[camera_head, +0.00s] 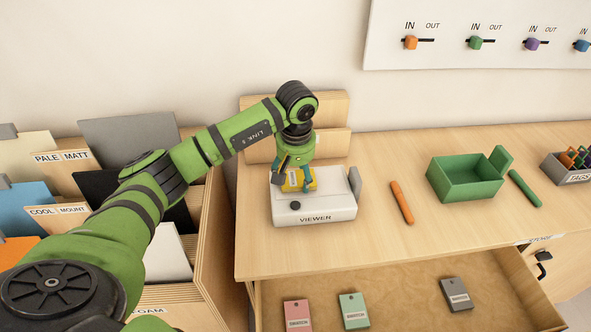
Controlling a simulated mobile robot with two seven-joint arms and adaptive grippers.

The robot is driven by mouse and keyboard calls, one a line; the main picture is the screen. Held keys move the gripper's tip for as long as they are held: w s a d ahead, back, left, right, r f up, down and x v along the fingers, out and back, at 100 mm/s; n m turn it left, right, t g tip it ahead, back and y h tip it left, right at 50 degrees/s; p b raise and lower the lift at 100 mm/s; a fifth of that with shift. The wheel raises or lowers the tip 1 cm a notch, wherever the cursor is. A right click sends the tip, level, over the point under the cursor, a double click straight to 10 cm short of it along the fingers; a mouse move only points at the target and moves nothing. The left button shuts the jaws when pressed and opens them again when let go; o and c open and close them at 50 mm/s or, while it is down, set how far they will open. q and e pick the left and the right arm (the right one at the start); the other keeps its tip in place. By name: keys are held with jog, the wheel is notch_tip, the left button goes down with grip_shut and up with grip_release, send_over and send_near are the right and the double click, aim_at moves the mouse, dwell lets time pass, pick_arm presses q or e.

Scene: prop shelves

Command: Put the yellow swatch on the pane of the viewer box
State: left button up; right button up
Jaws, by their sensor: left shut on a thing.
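The viewer box (320,208) is a white box with a dark knob and the label VIEWER, on the wooden counter. My left gripper (293,187) points down over it, shut on the yellow swatch (299,178). The swatch is at the top of the box, near its left side. I cannot tell whether it touches the pane, which is largely hidden behind the gripper and swatch. My right gripper is not in view.
An open drawer (400,292) below holds a pink swatch (297,314), a green swatch (354,310) and a grey swatch (456,294). An orange stick (401,202), a green open box (466,186) and a green stick (525,188) lie to the right. Board bins stand left.

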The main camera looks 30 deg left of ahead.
aim_at(296, 183)
pick_arm(q)
jog(key=shift+f, duration=0.2)
jog(key=o, duration=1)
jog(key=shift+r, duration=0.25)
jog(key=shift+r+b, duration=0.3)
jog(key=shift+r, duration=0.05)
jog(key=shift+s+d+r+b, duration=0.2)
jog(key=shift+r+b, duration=0.2)
jog(key=shift+r, duration=1.45)
jog(key=shift+s+d+r+b, duration=0.1)
jog(key=shift+s+r+b, duration=0.2)
jog(key=shift+r, duration=1.55)
jog(key=shift+s+d+r+b, duration=0.1)
jog(key=shift+r+b, duration=0.35)
jog(key=shift+r, duration=1.4)
